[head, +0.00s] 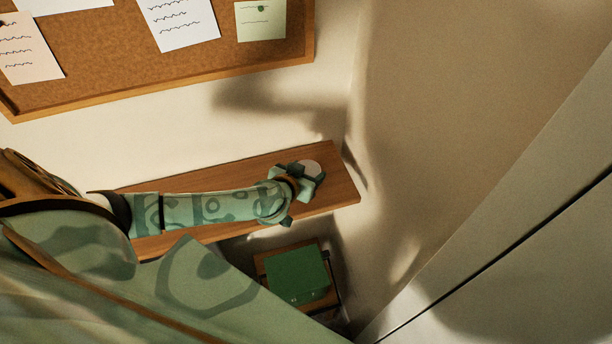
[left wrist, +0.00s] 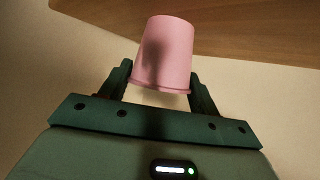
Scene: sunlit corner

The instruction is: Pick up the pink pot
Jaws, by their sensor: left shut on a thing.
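The pink pot (left wrist: 163,55) is between the two dark green fingers of my left gripper (left wrist: 164,88) in the left wrist view. The fingers are shut on its sides, near its wider end. Its narrower end points to the top of the picture. In the head view my left gripper (head: 301,180) is over the right end of a wooden shelf (head: 343,188). A pale round patch shows by the fingers there, but I cannot tell whether it is the pot. Whether the pot touches the shelf is not clear. My right gripper is not in view.
The shelf also shows in the left wrist view (left wrist: 240,28). A green box-like thing (head: 296,274) is below the shelf. A cork board (head: 110,58) with pinned papers hangs on the wall behind. A bare wall (head: 440,120) stands to the right of the shelf's end.

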